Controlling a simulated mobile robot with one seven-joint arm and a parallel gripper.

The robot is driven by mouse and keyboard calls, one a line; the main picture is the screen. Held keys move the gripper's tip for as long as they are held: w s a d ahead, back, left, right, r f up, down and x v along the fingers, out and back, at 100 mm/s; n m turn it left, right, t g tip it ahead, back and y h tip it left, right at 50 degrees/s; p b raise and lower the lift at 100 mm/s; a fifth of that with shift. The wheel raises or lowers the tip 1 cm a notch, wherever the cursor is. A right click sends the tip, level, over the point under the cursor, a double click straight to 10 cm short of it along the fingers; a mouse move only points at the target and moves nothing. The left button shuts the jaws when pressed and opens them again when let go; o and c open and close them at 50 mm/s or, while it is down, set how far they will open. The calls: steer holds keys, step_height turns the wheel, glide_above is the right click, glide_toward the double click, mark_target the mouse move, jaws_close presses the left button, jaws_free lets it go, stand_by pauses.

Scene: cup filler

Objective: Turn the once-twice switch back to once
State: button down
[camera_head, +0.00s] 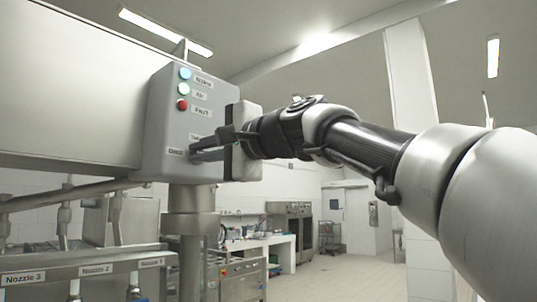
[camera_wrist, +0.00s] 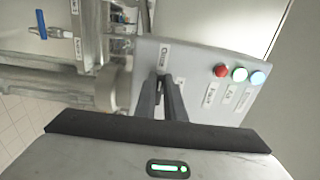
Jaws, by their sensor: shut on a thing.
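A grey control box (camera_head: 160,130) is mounted on a post at the left in the head view. It carries a blue, a green and a red button above the once-twice switch. I cannot tell which way the switch points.
The red button (camera_head: 182,104) is just above my fingers; it also shows in the wrist view (camera_wrist: 221,71). Nozzles with pipes (camera_head: 95,268) stand at lower left. A blue-handled valve (camera_wrist: 42,25) is at the wrist view's upper left. The floor (camera_head: 335,275) behind is open.

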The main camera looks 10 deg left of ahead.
steer(key=c, duration=1.8)
jaws_free()
steer(key=shift+c, duration=0.2)
steer(key=b+v, duration=0.3)
steer(key=v, duration=1.4)
steer(key=shift+b, duration=0.3)
steer(key=shift+s+d, duration=0.1)
steer(key=shift+d, duration=0.05)
